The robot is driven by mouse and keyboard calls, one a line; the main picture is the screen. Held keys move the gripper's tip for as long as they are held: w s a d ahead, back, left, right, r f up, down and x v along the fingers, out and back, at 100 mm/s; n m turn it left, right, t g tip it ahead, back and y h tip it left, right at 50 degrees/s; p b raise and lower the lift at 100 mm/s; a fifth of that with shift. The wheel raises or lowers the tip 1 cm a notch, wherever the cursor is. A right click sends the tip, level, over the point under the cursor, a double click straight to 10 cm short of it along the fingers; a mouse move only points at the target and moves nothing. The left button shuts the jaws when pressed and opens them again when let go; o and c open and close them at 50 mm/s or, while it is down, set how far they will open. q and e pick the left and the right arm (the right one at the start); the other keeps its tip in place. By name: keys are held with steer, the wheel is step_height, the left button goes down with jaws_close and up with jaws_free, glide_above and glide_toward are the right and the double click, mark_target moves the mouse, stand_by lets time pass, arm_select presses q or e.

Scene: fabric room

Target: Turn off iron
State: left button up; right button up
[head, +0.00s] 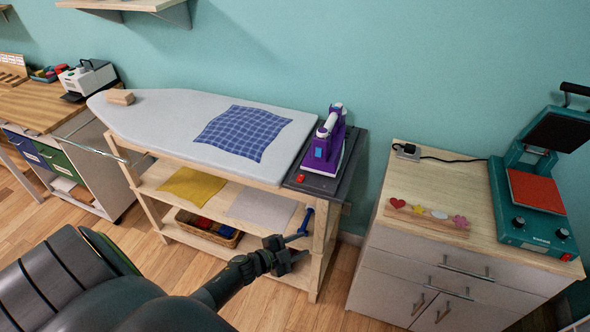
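A purple and white iron (323,148) rests on a dark grey plate (345,180) at the right end of the ironing board (175,112). A small red button (300,178) shows on the plate's front left corner. Whether the iron is on or off does not show clearly. My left gripper (299,250) is low in front of the board's wooden frame, below the iron and apart from it. Its dark fingers look parted, with nothing visible between them. My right gripper is not in view.
A blue checked cloth (243,132) and a wooden block (121,97) lie on the board. Shelves below hold a yellow cloth (192,186) and a basket (208,228). A cabinet (440,270) with a teal heat press (530,205) stands at right. Floor shows between them.

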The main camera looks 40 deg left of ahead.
arm_select(q)
steer(key=w+d+r+m+g+h, duration=0.3)
steer(key=d+r+m+g, duration=0.1)
steer(key=r+m, duration=0.55)
steer(key=w+d+r+m+g+h, duration=0.25)
steer(key=d+r+m+g, duration=0.2)
steer(key=r+m, duration=0.5)
steer(key=a+r+m+g+y, duration=0.1)
steer(key=a+r+y, duration=1.1)
steer(key=a+r, duration=0.2)
steer(key=b, duration=1.1)
glide_toward(301, 176)
steer(key=p+x, duration=0.1)
steer(key=x, duration=0.6)
steer(key=shift+f+p, duration=0.1)
steer(key=shift+p, duration=0.2)
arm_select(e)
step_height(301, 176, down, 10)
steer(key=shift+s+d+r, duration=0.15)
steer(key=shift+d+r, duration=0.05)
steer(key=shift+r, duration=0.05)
arm_select(q)
steer(key=shift+c, duration=0.4)
